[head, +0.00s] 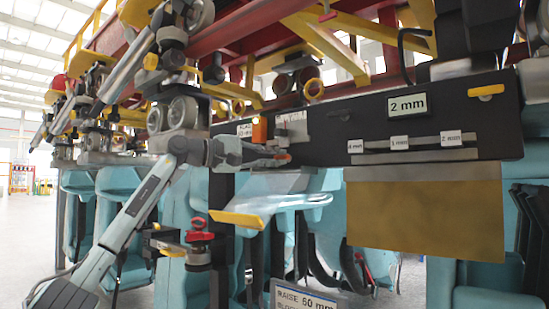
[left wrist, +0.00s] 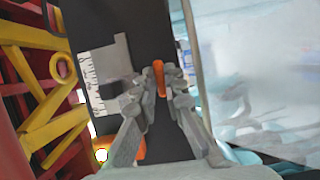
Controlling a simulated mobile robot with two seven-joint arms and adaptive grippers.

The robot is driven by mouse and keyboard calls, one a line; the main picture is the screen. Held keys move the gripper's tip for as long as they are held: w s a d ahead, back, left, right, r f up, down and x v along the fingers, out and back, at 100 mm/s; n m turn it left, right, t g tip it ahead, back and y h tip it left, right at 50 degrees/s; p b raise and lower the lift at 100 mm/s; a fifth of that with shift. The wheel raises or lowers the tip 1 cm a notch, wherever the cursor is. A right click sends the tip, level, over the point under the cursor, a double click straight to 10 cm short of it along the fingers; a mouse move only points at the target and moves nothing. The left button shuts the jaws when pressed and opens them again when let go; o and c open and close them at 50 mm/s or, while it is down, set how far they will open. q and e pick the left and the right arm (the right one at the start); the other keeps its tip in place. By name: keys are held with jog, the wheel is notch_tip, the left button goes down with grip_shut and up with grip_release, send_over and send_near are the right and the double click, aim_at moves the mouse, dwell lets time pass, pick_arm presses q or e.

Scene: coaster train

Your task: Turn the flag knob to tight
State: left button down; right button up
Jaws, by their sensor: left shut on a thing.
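My left gripper (head: 284,157) reaches in from the left to the front of the long black panel (head: 350,120). Its fingertips are shut on a small orange knob, of which a red-orange bit (head: 288,157) shows at the tips. In the left wrist view the orange knob (left wrist: 159,77) sits between the two grey fingertips (left wrist: 159,82), against the black panel. Most of the knob is hidden by the fingers, and its turn angle cannot be told. My right gripper is not in view.
An orange block (head: 259,131) and a grey ruled plate (head: 292,126) are on the panel just above the gripper. A "2 mm" label (head: 408,105) and smaller tags are further right. A brown sheet (head: 425,213) hangs below. A red knob (head: 199,231) stands lower left.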

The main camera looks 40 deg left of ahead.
pick_arm(q)
jog(key=c, duration=1.6)
grip_release()
jog(key=v, duration=1.2)
